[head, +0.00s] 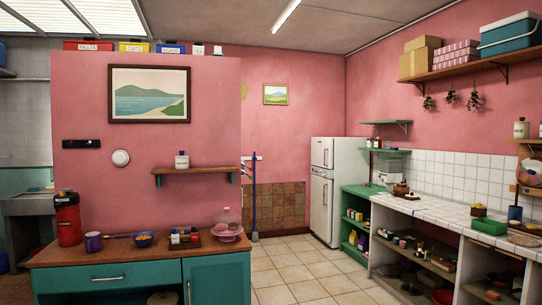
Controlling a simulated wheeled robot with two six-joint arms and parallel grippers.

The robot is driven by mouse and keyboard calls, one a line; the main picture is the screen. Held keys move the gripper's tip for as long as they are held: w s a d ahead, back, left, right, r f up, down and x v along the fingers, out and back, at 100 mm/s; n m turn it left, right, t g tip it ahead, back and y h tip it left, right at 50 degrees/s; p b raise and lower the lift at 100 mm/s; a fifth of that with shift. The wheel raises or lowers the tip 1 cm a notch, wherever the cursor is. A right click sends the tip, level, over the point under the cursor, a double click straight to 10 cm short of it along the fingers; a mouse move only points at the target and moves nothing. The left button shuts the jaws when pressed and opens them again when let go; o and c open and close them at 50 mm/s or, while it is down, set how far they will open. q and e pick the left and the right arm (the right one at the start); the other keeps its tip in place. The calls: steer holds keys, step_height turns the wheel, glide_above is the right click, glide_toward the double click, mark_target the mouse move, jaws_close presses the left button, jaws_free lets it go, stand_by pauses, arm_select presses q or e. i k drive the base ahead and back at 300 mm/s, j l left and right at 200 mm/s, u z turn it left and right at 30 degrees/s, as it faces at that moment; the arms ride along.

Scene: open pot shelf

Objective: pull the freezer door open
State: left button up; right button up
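A white two-door fridge-freezer (344,160) stands at the far end of the room, right of the middle in the head view. Its smaller upper door (320,153) and taller lower door (319,205) both look shut. Each door shows a dark handle on its front, small at this distance. No label tells which door is the freezer's. Neither of my grippers is in view.
A teal cabinet with a wooden top (137,248), bearing several items, stands at the front left. A tiled counter (435,211) with loaded shelves runs along the right. The tiled floor (300,268) between them is clear up to the fridge-freezer. A green shelf unit (362,190) stands beside it.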

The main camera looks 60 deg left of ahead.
mark_target(322, 148)
steer(key=u, duration=1.6)
